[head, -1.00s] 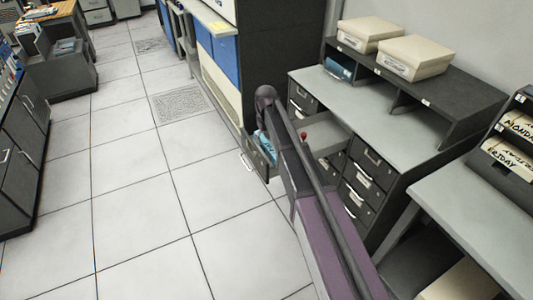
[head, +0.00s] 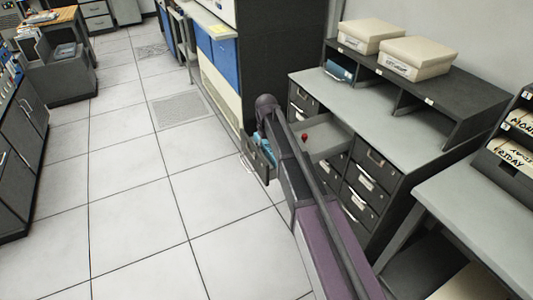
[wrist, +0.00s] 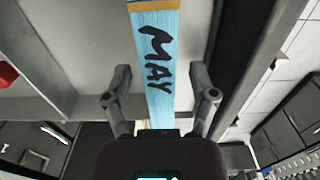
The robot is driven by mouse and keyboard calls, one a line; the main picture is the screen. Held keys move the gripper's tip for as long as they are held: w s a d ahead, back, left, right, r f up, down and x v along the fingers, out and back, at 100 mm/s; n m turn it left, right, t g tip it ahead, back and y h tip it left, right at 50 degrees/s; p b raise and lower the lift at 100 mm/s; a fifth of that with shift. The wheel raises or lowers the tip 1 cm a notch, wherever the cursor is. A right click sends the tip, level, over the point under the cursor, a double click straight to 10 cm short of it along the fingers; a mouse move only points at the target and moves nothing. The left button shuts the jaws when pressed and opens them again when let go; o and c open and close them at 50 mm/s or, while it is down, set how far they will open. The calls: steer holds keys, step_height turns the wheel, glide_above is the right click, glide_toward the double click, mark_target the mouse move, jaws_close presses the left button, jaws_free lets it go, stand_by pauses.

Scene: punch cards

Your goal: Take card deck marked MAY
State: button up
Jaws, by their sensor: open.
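The card deck marked MAY (wrist: 158,60) is light blue with black lettering and a tan end. In the wrist view it lies in a pale open drawer, running down between the two fingers of my gripper (wrist: 160,82). The fingers are open, one on each side of the deck, with gaps visible.
The drawer cabinet (head: 370,200) stands to the right, with other drawers shut. A small red object (head: 304,137) shows by the drawer, and in the wrist view (wrist: 6,74). White boxes (head: 415,58) sit on the shelf.

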jaws_close()
steer(key=shift+r, duration=0.2)
stand_by(0.4)
step_height(320, 180, up, 10)
steer(key=p, duration=1)
steer(key=shift+f, duration=0.2)
stand_by(0.4)
